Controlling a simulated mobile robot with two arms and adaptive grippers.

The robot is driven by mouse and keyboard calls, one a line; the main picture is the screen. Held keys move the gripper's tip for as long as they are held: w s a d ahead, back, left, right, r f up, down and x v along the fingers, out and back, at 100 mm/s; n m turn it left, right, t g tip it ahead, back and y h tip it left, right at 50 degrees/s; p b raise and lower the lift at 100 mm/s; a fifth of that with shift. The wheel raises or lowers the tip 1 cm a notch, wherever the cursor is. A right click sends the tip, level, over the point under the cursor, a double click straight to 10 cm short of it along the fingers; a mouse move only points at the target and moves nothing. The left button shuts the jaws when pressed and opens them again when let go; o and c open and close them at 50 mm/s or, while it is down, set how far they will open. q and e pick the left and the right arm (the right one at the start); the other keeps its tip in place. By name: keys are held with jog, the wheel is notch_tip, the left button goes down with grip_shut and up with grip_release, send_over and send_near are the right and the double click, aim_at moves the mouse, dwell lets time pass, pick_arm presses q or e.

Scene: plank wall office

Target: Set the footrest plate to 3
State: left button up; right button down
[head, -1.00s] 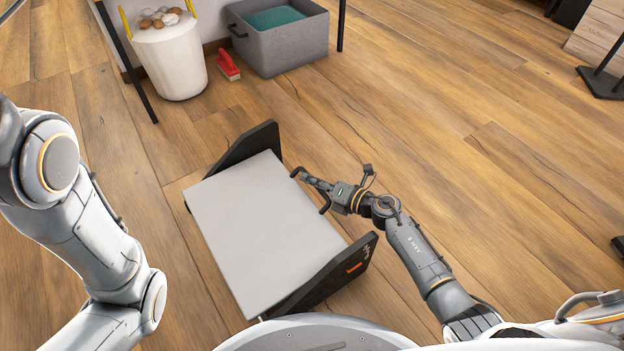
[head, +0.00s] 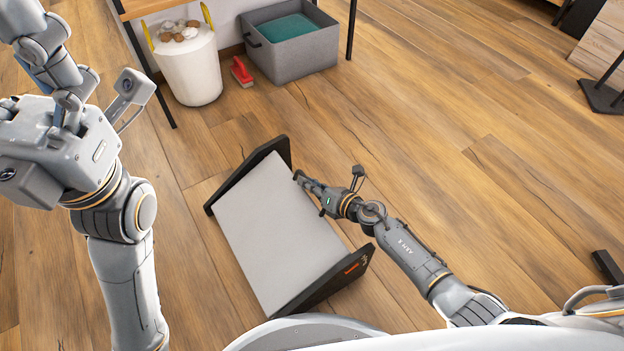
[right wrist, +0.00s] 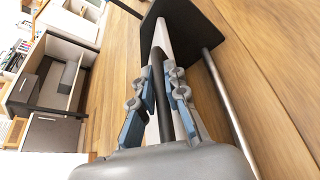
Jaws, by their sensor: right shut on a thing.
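The footrest has a light grey plate (head: 275,230) between two black side panels (head: 335,280) and stands on the wood floor. The near panel has a small orange mark and pale markings too small to read. My right gripper (head: 303,181) is at the plate's right edge, near the far panel. In the right wrist view its blue-padded fingers (right wrist: 162,95) are shut on a dark bar (right wrist: 171,82) along the plate's edge. A metal rod (right wrist: 228,105) runs beside it. My left gripper (head: 45,65) is raised at the upper left, far from the footrest; its opening is unclear.
A white bin (head: 188,72) with yellow handles, a red brush (head: 241,72) and a grey box (head: 292,50) stand beyond the footrest by a table leg. A black stand (head: 605,95) is at the far right. The floor right of the footrest is mostly clear.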

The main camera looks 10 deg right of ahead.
jog(key=shift+a, duration=0.2)
jog(key=c, duration=1.4)
grip_release()
jog(key=shift+r, duration=0.1)
jog(key=shift+o, duration=0.2)
jog(key=shift+s+d, duration=0.4)
jog(key=v, duration=1.1)
jog(key=shift+r, duration=0.15)
